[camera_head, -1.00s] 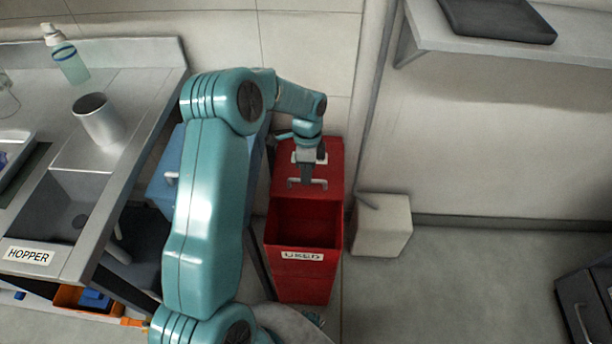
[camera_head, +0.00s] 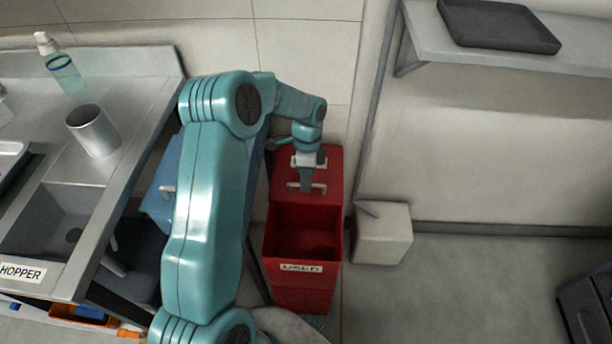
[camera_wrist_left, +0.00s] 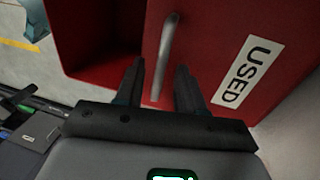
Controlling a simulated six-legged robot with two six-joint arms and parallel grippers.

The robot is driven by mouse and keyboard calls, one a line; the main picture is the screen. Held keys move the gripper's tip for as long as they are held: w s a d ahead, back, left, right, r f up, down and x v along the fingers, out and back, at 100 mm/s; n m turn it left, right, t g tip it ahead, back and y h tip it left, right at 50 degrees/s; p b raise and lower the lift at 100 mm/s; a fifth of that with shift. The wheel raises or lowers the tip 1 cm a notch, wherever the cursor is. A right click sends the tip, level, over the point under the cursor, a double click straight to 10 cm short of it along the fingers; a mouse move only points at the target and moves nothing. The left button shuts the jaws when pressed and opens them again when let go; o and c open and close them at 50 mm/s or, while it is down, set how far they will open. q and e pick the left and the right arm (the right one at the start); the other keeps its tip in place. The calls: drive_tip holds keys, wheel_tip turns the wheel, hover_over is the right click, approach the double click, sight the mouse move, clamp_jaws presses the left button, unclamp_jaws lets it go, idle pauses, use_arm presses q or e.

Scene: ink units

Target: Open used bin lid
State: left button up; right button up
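The red used bin (camera_head: 303,292) stands on the floor with a USED label on its front. Its front opening is uncovered and shows a dark interior. The red lid (camera_head: 331,172) lies behind the opening, tilted back, with a metal bar handle (camera_head: 320,187). In the left wrist view the lid (camera_wrist_left: 207,40) carries another USED label, and the handle (camera_wrist_left: 167,45) shows close up. My left gripper (camera_head: 306,186) is at the handle; in the wrist view its fingers (camera_wrist_left: 161,82) are spread on either side of the bar, with gaps visible. My right gripper is out of view.
A blue bin (camera_head: 160,200) stands left of the red one, partly behind my arm. A pale box (camera_head: 382,236) sits on its right. A metal counter (camera_head: 140,105) with a sink lies left, a wall shelf (camera_head: 425,30) upper right.

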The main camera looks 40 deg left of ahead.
use_arm(q)
drive_tip(key=shift+a, duration=0.1)
drive_tip(key=shift+r, duration=0.15)
wheel_tip(320, 180, up, 16)
drive_tip(key=w+a+p, duration=0.2)
drive_tip(key=shift+w, duration=0.15)
idle(0.5)
